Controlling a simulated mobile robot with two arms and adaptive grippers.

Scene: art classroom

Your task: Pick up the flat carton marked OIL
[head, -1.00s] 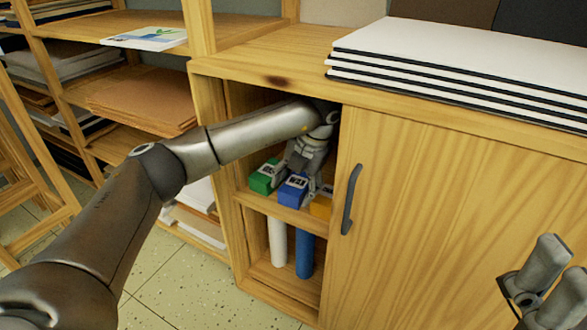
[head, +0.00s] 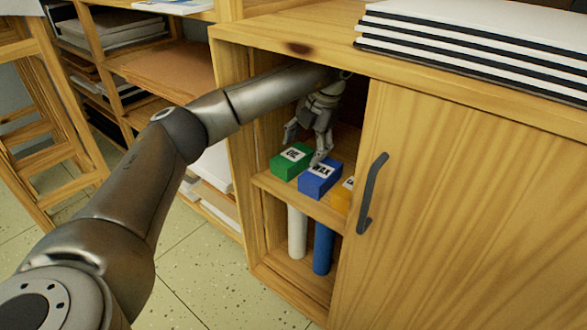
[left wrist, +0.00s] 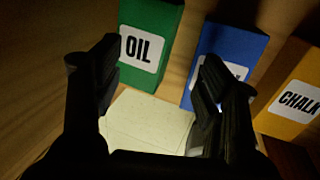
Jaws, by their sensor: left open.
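The flat green carton marked OIL (head: 285,171) lies on the cabinet's upper shelf, leftmost in a row of cartons. It also shows at the top of the left wrist view (left wrist: 147,18), its white label readable. My left gripper (head: 306,146) reaches into the cabinet from the left, open and empty, above and behind the green and blue cartons. In the left wrist view, its fingers (left wrist: 160,60) stand apart. The left finger overlaps the OIL carton's edge in the picture, and the right one overlaps the blue carton. Contact cannot be told. My right gripper is out of view.
The blue WAX carton (head: 316,184) is close right of the green one; the yellow CHALK carton (left wrist: 284,105) is farther right, partly behind the door (head: 450,210). White and blue rolls stand below the shelf. The cabinet top is close above my left arm.

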